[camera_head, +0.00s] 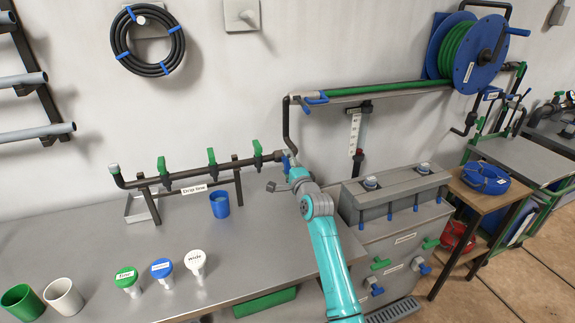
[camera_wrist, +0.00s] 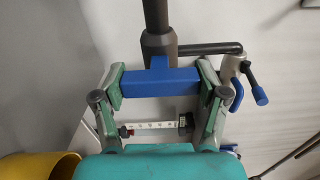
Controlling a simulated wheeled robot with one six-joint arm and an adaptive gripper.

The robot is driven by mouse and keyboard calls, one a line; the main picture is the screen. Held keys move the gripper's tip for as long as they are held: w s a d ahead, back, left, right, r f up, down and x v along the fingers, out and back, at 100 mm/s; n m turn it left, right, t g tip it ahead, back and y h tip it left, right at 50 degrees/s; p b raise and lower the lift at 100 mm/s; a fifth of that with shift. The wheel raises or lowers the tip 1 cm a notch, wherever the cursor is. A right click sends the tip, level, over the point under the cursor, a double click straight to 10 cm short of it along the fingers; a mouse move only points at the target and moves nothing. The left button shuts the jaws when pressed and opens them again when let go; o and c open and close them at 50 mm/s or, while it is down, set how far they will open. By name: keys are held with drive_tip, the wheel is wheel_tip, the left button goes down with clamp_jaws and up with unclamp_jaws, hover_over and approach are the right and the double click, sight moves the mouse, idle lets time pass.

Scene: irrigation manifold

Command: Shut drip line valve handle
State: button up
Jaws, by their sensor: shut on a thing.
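The drip line pipe (camera_head: 205,172) runs along the back of the bench, with a "Drip line" label and several green-handled valves on it. At its right end is a blue valve handle (camera_head: 286,160), partly hidden by my gripper (camera_head: 282,172). In the wrist view the blue handle (camera_wrist: 160,84) is a T-shaped bar below a dark valve body (camera_wrist: 158,45). Its bar lies crosswise in the picture. My gripper (camera_wrist: 162,90) is shut on the bar's two ends, with one green pad against each end.
A blue cup (camera_head: 220,204) stands on the bench (camera_head: 100,235) left of my arm. White, blue and green-topped pieces stand at the front. A grey box unit (camera_head: 395,195) stands to the right. A yellow rounded thing (camera_wrist: 40,165) shows at lower left in the wrist view.

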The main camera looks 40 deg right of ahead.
idle(0.5)
drive_tip(key=o, duration=1.2)
drive_tip(key=shift+c, duration=0.2)
drive_tip(key=shift+s, duration=0.1)
drive_tip(key=v, duration=1.2)
